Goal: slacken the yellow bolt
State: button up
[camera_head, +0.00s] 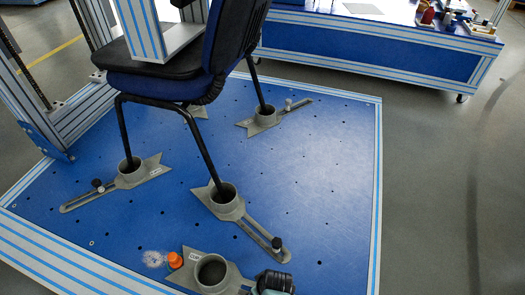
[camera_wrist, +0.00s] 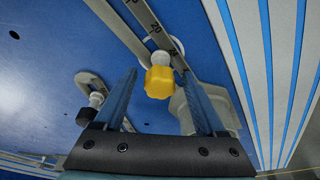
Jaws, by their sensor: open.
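The yellow bolt (camera_wrist: 160,82) has a knobbed head and a pale shank. In the wrist view it sits at a grey slotted bar (camera_wrist: 146,25) with scale numbers. My gripper (camera_wrist: 161,72) is open, with one blue finger on each side of the bolt in the picture. No contact shows, and I cannot tell whether the bolt is between the fingers or just beyond the tips. In the head view the yellow bolt cannot be made out; a dark part of my arm's end (camera_head: 273,282) shows at the bottom edge, beside a grey foot holder (camera_head: 212,272).
A chair (camera_head: 190,60) stands with its legs in grey cup holders (camera_head: 226,200) on a blue plate (camera_head: 310,170) with holes. An orange knob (camera_head: 175,260) is near the front holder. A dark-knobbed bolt (camera_wrist: 90,108) is left of my fingers. The plate's right side is clear.

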jog(key=shift+m+h+p, duration=0.4)
jog(key=shift+m+p, duration=0.05)
jog(key=shift+m, duration=1.55)
jog(key=shift+m, duration=0.7)
jog(key=shift+m+h, duration=0.5)
jog(key=shift+m, duration=0.8)
jog(key=m+h, duration=0.1)
jog(key=m, duration=0.3)
